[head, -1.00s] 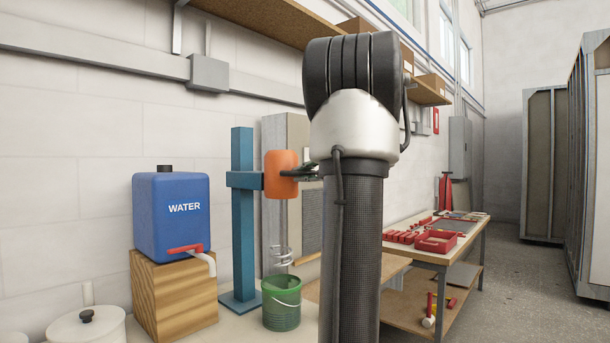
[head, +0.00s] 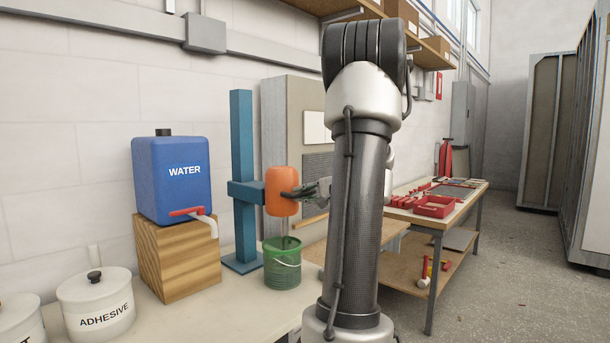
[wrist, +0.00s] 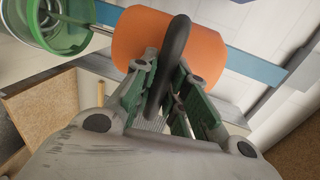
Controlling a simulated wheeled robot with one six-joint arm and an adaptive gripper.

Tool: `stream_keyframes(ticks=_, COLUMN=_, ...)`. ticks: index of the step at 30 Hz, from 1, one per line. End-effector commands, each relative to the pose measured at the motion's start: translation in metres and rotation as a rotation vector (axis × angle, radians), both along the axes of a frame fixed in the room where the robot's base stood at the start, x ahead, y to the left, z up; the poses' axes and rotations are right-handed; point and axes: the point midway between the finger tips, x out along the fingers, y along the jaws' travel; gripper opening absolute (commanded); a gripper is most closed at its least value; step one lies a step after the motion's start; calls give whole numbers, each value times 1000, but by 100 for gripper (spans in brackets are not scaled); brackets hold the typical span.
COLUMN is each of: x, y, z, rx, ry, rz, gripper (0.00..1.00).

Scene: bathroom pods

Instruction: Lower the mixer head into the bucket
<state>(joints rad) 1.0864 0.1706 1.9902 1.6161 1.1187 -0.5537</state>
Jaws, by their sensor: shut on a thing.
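The orange mixer head (head: 280,191) sits on the arm of a blue stand (head: 242,170), directly above the green bucket (head: 282,268). Its shaft goes down into the bucket's mouth, and the whisk end is hidden inside. My gripper (head: 300,193) is at the right side of the mixer head. In the wrist view my gripper (wrist: 168,95) is shut on the black handle (wrist: 174,55) of the orange mixer head (wrist: 165,35). The green bucket (wrist: 62,38) shows at the top left there, with the shaft reaching into it.
A blue water tank (head: 172,190) with a red tap stands on a wooden block (head: 178,260) left of the stand. A white adhesive pot (head: 96,305) is at the front left. A workbench (head: 440,222) with red tools is at the right.

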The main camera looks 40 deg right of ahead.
Motion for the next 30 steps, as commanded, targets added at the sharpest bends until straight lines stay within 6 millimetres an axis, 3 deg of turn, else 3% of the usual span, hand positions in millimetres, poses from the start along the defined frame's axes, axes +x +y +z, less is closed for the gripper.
stream_keyframes(ticks=6, x=0, y=0, z=-18, rx=1, ry=2, rz=0, gripper=0)
stream_keyframes(ticks=17, x=-1, y=0, z=-23, rx=3, ry=8, rz=0, gripper=0)
stream_keyframes(ticks=18, x=-1, y=0, z=-23, rx=2, ry=9, rz=0, gripper=22)
stream_keyframes(ticks=21, x=-1, y=0, z=-23, rx=2, ry=7, rz=1, gripper=37)
stream_keyframes(ticks=30, x=-2, y=0, z=-20, rx=0, ry=2, rz=0, gripper=37)
